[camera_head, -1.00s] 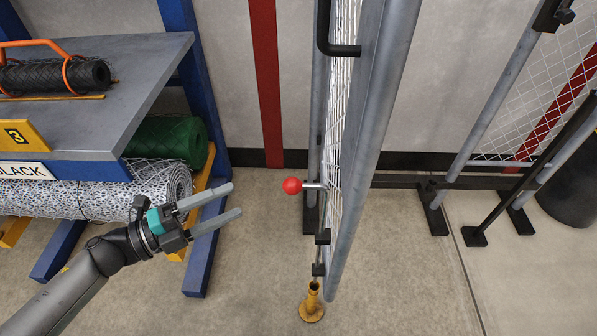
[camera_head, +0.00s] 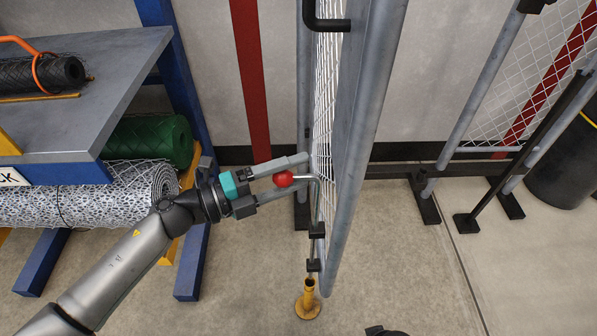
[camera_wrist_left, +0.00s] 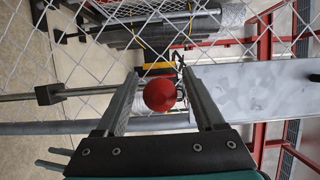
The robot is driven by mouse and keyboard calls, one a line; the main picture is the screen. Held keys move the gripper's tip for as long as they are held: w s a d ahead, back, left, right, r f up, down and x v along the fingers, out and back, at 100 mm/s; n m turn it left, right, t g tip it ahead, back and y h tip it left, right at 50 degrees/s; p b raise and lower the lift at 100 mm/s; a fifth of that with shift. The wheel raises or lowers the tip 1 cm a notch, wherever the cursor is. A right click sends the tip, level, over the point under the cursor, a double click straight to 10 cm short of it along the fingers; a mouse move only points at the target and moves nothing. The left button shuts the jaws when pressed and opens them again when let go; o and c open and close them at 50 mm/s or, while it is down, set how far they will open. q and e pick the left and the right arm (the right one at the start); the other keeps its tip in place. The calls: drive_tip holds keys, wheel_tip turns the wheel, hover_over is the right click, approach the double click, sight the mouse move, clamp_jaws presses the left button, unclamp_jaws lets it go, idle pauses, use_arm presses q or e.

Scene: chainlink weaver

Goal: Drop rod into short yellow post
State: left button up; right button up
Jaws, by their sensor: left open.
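The rod (camera_head: 318,206) is a thin grey bar with a bent top that ends in a red ball (camera_head: 283,179). It runs down the gate's edge through black brackets (camera_head: 317,230). The short yellow post (camera_head: 308,300) stands on the floor below it. I cannot tell whether the rod's lower tip is above or inside the post's mouth. My left gripper (camera_head: 303,173) is open, with its fingers on either side of the red ball. In the left wrist view the ball (camera_wrist_left: 160,95) sits between the fingers, with gaps visible on both sides.
The mesh gate (camera_head: 360,140) stands just right of my left gripper. A shelf (camera_head: 100,60) with mesh rolls is at the left. A black bin (camera_head: 565,165) and fence feet are at the right. Two grey prongs (camera_wrist_left: 55,158), perhaps my right gripper, show in the wrist view.

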use_arm(q)
drive_tip(key=shift+w+d, duration=0.25)
drive_tip(key=shift+d, duration=0.3)
clamp_jaws()
idle(1.1)
